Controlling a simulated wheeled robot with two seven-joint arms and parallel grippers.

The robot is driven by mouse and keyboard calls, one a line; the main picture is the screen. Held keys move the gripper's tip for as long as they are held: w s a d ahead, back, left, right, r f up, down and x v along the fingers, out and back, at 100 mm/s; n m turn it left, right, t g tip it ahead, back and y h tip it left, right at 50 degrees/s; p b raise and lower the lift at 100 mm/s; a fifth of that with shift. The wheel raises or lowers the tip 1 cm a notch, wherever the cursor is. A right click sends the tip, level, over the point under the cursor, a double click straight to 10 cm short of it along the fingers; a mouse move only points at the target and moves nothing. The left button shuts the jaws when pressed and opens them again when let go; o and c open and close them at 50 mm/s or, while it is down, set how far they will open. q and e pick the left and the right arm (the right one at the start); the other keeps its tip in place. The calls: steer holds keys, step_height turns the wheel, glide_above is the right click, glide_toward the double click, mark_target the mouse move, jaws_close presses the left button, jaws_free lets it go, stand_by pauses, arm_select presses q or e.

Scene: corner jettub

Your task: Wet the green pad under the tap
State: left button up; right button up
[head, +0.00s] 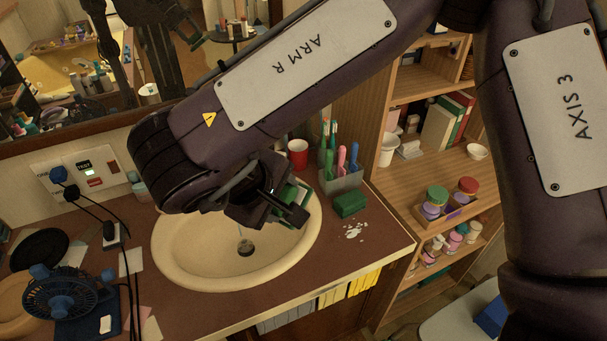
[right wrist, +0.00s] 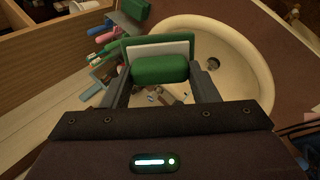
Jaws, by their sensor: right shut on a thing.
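My right gripper (head: 285,205) is over the cream basin (head: 170,262), near its back right rim. It is shut on a green pad (right wrist: 160,69), which sits between the two fingers in the right wrist view (right wrist: 162,85). A white layer and a wider green piece show behind the pad's rounded front. In the head view the pad (head: 298,193) is partly covered by the gripper. The basin also shows in the right wrist view (right wrist: 250,65). I cannot make out the tap; my right arm covers the area behind the basin. My left gripper is not directly in view.
Right of the basin are a green block (head: 350,204), white bits (head: 355,231), a cup of brushes (head: 342,178) and a red cup (head: 298,153). A blue fan (head: 62,292) and cables stand left. Wooden shelves (head: 440,180) rise at the right. A mirror hangs behind.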

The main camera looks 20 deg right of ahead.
steer(key=s+a+f+n+t+y+p, duration=0.1)
steer(key=s+a+n+y, duration=0.15)
steer(key=a+n, duration=0.5)
steer(key=s+a+f+n+t+y+p, duration=0.15)
steer(key=a+n+y, duration=0.25)
steer(key=a, duration=0.7)
steer(key=s+a+f+n+t+y+p, duration=0.1)
steer(key=s+a+n+y, duration=0.3)
steer(key=a, duration=0.5)
steer(key=w+a+r+n+g+y+p, duration=0.2)
steer(key=w+a+r+n+g+y, duration=0.1)
steer(key=w+a+r+n, duration=0.35)
steer(key=w+d+f+m+t+h+p, duration=0.1)
steer(key=w+d+f+m+t, duration=0.1)
steer(key=w+d+f, duration=0.4)
steer(key=w+d+f+m+t+h+p, duration=0.15)
steer(key=w+d+f, duration=0.25)
steer(key=w+d, duration=0.45)
steer(key=s+d+f+m+t+h+p, duration=0.1)
steer(key=s+d+f+m, duration=0.1)
steer(key=d+f, duration=0.75)
steer(key=s+d+f+m+t, duration=0.1)
steer(key=s+d+f+m, duration=0.1)
steer(key=d+f, duration=0.8)
steer(key=w+a+f+b, duration=0.1)
steer(key=w+a+b, duration=0.2)
steer(key=w+b, duration=0.8)
steer(key=shift+w+a+f+b, duration=0.3)
steer(key=shift+w+a+b, duration=0.1)
steer(key=shift+w, duration=0.25)
